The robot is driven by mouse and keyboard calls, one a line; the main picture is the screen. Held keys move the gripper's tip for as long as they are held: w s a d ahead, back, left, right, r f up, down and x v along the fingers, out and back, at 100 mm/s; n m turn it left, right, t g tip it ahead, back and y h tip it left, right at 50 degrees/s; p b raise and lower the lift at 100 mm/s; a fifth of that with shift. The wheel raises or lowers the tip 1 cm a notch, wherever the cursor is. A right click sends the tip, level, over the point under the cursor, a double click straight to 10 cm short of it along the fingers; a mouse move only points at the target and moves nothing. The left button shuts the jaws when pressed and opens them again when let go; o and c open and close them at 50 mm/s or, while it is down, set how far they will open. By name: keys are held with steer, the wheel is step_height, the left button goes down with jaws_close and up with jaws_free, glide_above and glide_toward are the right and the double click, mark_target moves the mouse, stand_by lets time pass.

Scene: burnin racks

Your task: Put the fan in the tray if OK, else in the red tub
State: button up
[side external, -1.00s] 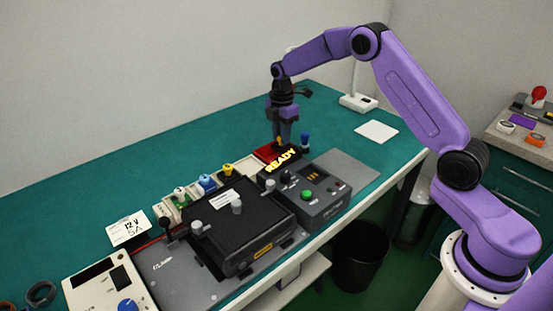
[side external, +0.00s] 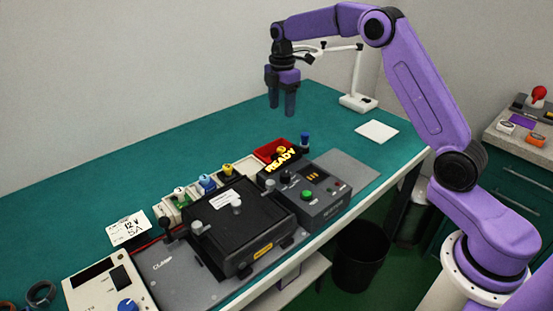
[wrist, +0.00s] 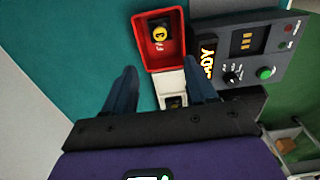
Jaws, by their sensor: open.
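The red tub (side external: 263,153) stands behind the grey control box, and it also shows in the wrist view (wrist: 147,57). A dark piece with a yellow round top, which looks like the fan (wrist: 159,33), lies inside it; its yellow top shows in the side view (side external: 282,151). The cream tray (side external: 243,165) runs left from the tub and holds pieces with green, blue and yellow tops. Its end also shows in the wrist view (wrist: 170,78).
A black test fixture (side external: 240,225) with a clamp lies in front of the tray. The control box (side external: 325,196) shows a yellow READY sign. A blue-topped post (side external: 305,139) stands beside the tub. A lamp (side external: 357,102) stands behind right. The green bench is clear at back left.

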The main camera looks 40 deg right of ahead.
step_height(320, 180, up, 7)
steer(key=shift+r, duration=0.2)
steer(key=s+a+m, duration=0.1)
steer(key=s+a, duration=0.6)
steer(key=s, duration=0.4)
steer(key=s+a+m, duration=0.2)
steer(key=s+a, duration=0.4)
steer(key=s, duration=0.4)
steer(key=s+d+f, duration=0.1)
steer(key=s+f, duration=0.1)
steer(key=s, duration=0.5)
steer(key=s+d+f+m, duration=0.1)
steer(key=s+d+f, duration=0.1)
steer(key=s, duration=0.6)
steer(key=s+d+f+m, duration=0.1)
steer(key=s+d+f, duration=0.1)
steer(key=s, duration=0.6)
steer(key=shift+d+f, duration=0.25)
steer(key=shift+f, duration=0.25)
steer(key=shift+w, duration=0.1)
